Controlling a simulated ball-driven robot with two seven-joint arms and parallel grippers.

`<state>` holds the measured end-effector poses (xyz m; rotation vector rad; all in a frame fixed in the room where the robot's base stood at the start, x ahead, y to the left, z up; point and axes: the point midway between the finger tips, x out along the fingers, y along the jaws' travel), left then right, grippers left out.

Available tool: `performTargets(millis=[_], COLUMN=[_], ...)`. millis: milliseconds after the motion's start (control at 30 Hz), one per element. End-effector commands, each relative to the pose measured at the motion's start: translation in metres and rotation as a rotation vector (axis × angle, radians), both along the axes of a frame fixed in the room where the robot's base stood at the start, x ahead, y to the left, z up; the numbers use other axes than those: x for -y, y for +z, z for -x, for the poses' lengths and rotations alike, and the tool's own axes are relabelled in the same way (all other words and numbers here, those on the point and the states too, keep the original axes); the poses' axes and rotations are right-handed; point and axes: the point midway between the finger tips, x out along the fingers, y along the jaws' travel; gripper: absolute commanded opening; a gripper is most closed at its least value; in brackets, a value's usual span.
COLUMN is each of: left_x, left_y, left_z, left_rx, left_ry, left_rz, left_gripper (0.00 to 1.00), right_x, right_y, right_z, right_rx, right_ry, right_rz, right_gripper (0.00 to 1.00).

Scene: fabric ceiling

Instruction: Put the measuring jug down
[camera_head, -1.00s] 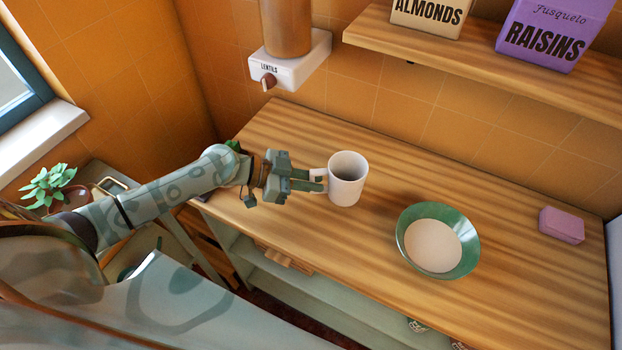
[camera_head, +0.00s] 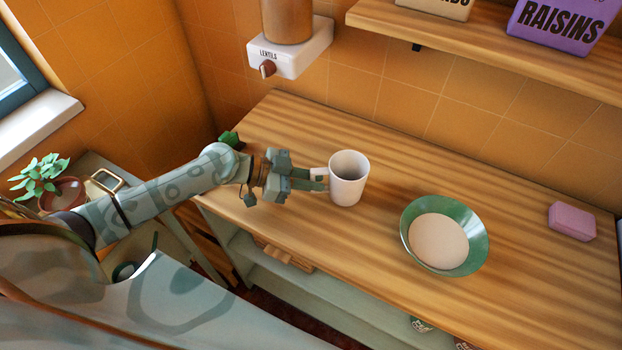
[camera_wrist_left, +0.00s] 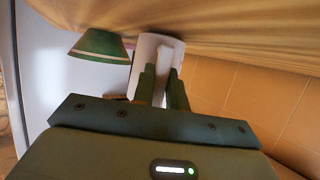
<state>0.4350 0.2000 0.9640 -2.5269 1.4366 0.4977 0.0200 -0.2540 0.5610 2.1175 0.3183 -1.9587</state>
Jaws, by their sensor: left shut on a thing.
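The white measuring jug (camera_head: 349,180) is upright over the wooden counter in the head view. I cannot tell for sure whether its base touches the wood. My left gripper (camera_head: 318,180) comes in from the left and is shut on the jug's handle. In the left wrist view the jug (camera_wrist_left: 146,52) shows beyond the two fingers of the gripper (camera_wrist_left: 162,75), which partly hide it. My right gripper is not in view.
A green bowl (camera_head: 480,246) with pale contents stands on the counter (camera_head: 420,175) right of the jug. A pink block (camera_head: 572,221) lies at the far right. A lentils dispenser (camera_head: 300,55) hangs on the wall behind. Counter between jug and back wall is clear.

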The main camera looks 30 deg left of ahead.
Motion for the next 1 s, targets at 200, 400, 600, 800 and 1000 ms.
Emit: performTargets(millis=[200, 400, 600, 800, 1000], left_x=[0.0002, 0.0002, 0.0001, 0.0, -0.0003], left_y=[-0.0041, -0.0036, -0.0035, -0.0037, -0.0039], left_z=[0.0, 0.0, 0.0, 0.0, 0.0003], left_rx=[0.0, 0.001, 0.001, 0.001, -0.001], left_ry=[0.0, 0.0, 0.0, 0.0, 0.0], left_rz=[0.001, 0.001, 0.001, 0.001, 0.0], left_gripper=[0.0, 0.0, 0.39, 0.4, 0.4], right_x=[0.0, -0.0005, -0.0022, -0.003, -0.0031], right_y=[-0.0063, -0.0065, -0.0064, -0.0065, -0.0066], right_z=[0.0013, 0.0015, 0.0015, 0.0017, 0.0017], right_rx=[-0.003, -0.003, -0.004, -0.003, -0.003], right_ry=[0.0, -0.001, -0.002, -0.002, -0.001], right_rz=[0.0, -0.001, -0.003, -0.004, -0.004], right_gripper=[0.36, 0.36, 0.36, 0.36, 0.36])
